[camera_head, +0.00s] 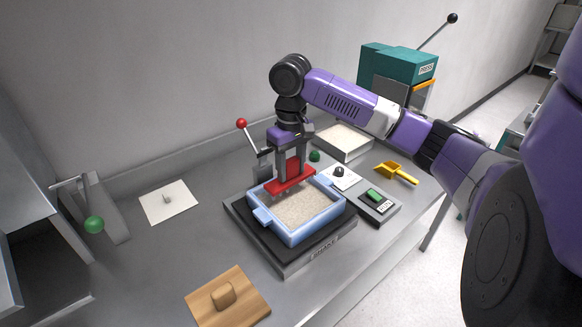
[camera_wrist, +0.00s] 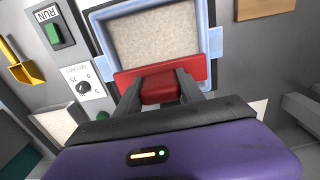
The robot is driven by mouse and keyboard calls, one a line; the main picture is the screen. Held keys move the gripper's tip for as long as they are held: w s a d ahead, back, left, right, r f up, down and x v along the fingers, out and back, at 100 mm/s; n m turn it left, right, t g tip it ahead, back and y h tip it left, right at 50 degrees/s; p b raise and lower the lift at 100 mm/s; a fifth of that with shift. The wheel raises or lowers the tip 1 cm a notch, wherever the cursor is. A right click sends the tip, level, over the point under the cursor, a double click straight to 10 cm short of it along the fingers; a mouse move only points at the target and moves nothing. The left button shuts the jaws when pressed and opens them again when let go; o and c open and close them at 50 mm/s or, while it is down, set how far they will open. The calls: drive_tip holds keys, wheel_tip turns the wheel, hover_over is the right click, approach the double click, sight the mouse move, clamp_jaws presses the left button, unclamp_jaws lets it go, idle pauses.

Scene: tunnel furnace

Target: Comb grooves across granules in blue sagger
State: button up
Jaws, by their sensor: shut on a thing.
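The blue sagger (camera_head: 291,236) sits on a dark plate on the table, filled with pale granules (camera_head: 306,206). It also shows in the wrist view (camera_wrist: 212,42). My gripper (camera_head: 291,170) is shut on a red comb (camera_head: 298,181), upright above the far edge of the sagger. In the wrist view the red comb (camera_wrist: 192,66) spans the sagger's near edge between my fingers (camera_wrist: 160,90). The granules look level where visible. Whether the comb's teeth touch the granules I cannot tell.
A wooden board with a block (camera_head: 227,297) lies in front. A control box with a green button (camera_head: 375,195), a dial (camera_head: 339,172), a yellow scoop (camera_head: 396,173) and a granule tray (camera_head: 343,142) stand right. A red-knobbed lever (camera_head: 242,124) rises behind the sagger.

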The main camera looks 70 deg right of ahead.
sight(294, 180)
drive_tip(key=shift+f, duration=0.1)
drive_tip(key=shift+f+b, duration=0.5)
drive_tip(key=shift+f, duration=1)
drive_tip(key=shift+f, duration=0.5)
idle(0.5)
drive_tip(key=shift+b, duration=0.35)
drive_tip(key=shift+f+t+h+b, duration=0.1)
drive_tip(key=shift+t+h+b, duration=0.2)
drive_tip(key=shift+t+b, duration=0.15)
drive_tip(key=shift+r+t+h+b, duration=0.2)
drive_tip(key=shift+t+h+b, duration=0.2)
drive_tip(key=shift+t+b, duration=0.25)
drive_tip(key=shift+r, duration=0.1)
drive_tip(key=shift+s+a+f, duration=0.2)
drive_tip(key=shift+s+a, duration=0.05)
drive_tip(key=shift+s, duration=0.15)
